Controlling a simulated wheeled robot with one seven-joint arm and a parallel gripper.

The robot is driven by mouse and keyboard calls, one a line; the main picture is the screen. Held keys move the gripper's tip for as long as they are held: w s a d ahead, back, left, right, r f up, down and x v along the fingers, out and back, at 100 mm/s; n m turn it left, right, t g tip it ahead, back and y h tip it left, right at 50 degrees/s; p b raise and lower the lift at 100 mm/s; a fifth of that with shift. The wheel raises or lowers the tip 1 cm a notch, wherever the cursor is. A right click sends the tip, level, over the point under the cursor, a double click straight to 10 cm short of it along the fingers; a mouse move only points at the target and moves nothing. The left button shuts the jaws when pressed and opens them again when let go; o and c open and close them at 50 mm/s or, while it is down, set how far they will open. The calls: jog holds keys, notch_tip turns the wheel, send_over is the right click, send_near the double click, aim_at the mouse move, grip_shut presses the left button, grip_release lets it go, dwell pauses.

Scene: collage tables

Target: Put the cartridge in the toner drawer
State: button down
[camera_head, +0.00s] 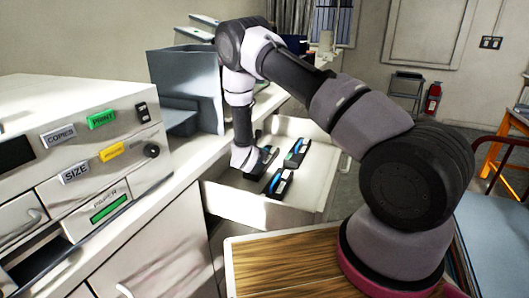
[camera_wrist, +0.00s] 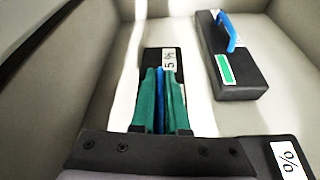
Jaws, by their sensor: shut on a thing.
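My gripper (camera_wrist: 160,75) is shut on the blue handle of a black cartridge (camera_wrist: 152,56) with a white percent label, partly hidden by the green fingers. The head view shows my gripper (camera_head: 246,160) reaching down inside an open white drawer (camera_head: 325,200) below the counter. The held cartridge is in or just above this drawer; I cannot tell if it touches the bottom. On the machine at left, a dark open compartment (camera_head: 40,262) shows low on the front, beside the PAPER panel. I cannot read any toner label on it.
Another black cartridge (camera_wrist: 235,65) with a blue handle and green label lies right of the held one. A third (camera_wrist: 290,158), with a percent label, is at the lower right. The machine (camera_head: 75,120) stands on the counter. A grey bin-like unit (camera_head: 185,85) stands behind.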

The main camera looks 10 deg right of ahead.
jog(key=c, duration=0.9)
grip_release()
notch_tip(320, 180, up, 5)
send_over(255, 171)
jog(key=shift+w+d+f, duration=0.1)
jog(key=shift+w+f, duration=0.05)
jog(key=shift+f, duration=0.05)
jog(key=s+d+r+m+g+h, duration=0.1)
jog(key=s+d+r+m+g, duration=0.4)
jog(key=d+r+m, duration=0.55)
jog(key=s+d+r+m+g+h, duration=0.1)
jog(key=s+d+r+m+g, duration=0.45)
jog(key=r, duration=0.75)
jog(key=s+a+r+m+t+y, duration=0.1)
jog(key=s+r+m+t+y, duration=0.1)
jog(key=s+r+m, duration=0.3)
jog(key=s+a+r+m+t+y, duration=0.2)
jog(key=s+r+m+y, duration=0.3)
jog(key=s, duration=0.4)
jog(key=s+a+r+m+t+y, duration=0.1)
jog(key=s+r+m+t+y, duration=0.1)
jog(key=s+r+m, duration=0.3)
jog(key=shift+s+a+r+m+y, duration=0.2)
jog(key=shift+s+r+y, duration=0.25)
jog(key=shift+s, duration=0.05)
jog(key=shift+s+a+r+m+y, duration=0.15)
jog(key=shift+s+r+m+y, duration=0.05)
jog(key=shift+s+r+y, duration=0.25)
